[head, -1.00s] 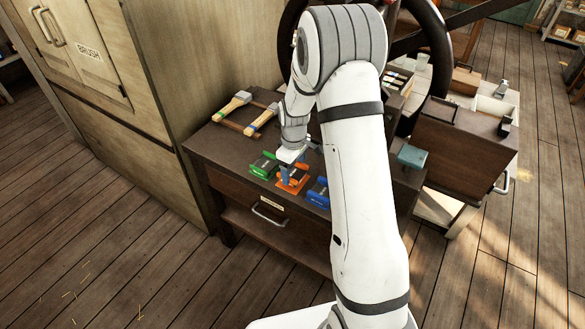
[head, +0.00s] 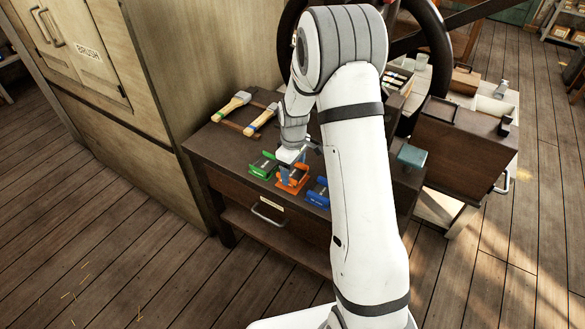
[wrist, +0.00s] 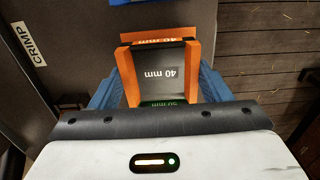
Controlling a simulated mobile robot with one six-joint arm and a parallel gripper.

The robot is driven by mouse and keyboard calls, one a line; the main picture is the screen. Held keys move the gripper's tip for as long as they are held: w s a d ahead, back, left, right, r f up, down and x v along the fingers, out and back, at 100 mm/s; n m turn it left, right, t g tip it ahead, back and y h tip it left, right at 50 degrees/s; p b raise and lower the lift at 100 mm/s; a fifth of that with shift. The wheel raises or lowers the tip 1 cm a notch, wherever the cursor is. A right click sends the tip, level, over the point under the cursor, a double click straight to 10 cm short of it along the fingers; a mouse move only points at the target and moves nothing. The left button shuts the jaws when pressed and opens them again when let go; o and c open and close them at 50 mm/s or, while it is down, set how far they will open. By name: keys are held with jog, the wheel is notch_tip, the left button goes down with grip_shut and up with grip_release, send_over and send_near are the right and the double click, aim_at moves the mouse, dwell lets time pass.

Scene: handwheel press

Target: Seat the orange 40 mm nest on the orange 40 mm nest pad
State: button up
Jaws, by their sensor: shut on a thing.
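The orange nest (wrist: 162,75), with a dark middle labelled 40 mm, is between the blue fingers of my gripper (wrist: 159,88) in the wrist view. My gripper is shut on it, one finger at each side. The orange 40 mm pad (wrist: 160,34) shows as a labelled strip just beyond the nest, partly covered by it. In the head view the orange nest (head: 293,180) is low over the bench front, under my gripper (head: 289,170). I cannot tell whether it touches the pad or sits fully down.
A green nest (head: 263,166) stands close on the left and a blue one (head: 318,193) close on the right. Two wooden-handled tools (head: 232,106) lie at the back left of the bench (head: 215,150). A teal block (head: 411,157) is at the right.

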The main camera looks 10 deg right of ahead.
jog(key=shift+f+b, duration=0.75)
jog(key=shift+f, duration=0.25)
jog(key=o, duration=1.4)
jog(key=shift+r, duration=3.9)
jog(key=s+r+m+t, duration=0.1)
jog(key=s+r+m, duration=0.3)
jog(key=s+r, duration=0.7)
jog(key=s+r+m, duration=0.1)
jog(key=s, duration=0.4)
jog(key=s+r+m+t, duration=0.1)
jog(key=s+m, duration=0.1)
jog(key=s, duration=0.3)
jog(key=s+r+m, duration=0.1)
jog(key=s+m, duration=0.1)
jog(key=s, duration=0.3)
jog(key=shift+s+a+r+t, duration=0.15)
jog(key=shift+s+r+t, duration=0.1)
jog(key=shift+s+t, duration=0.1)
jog(key=shift+c, duration=0.6)
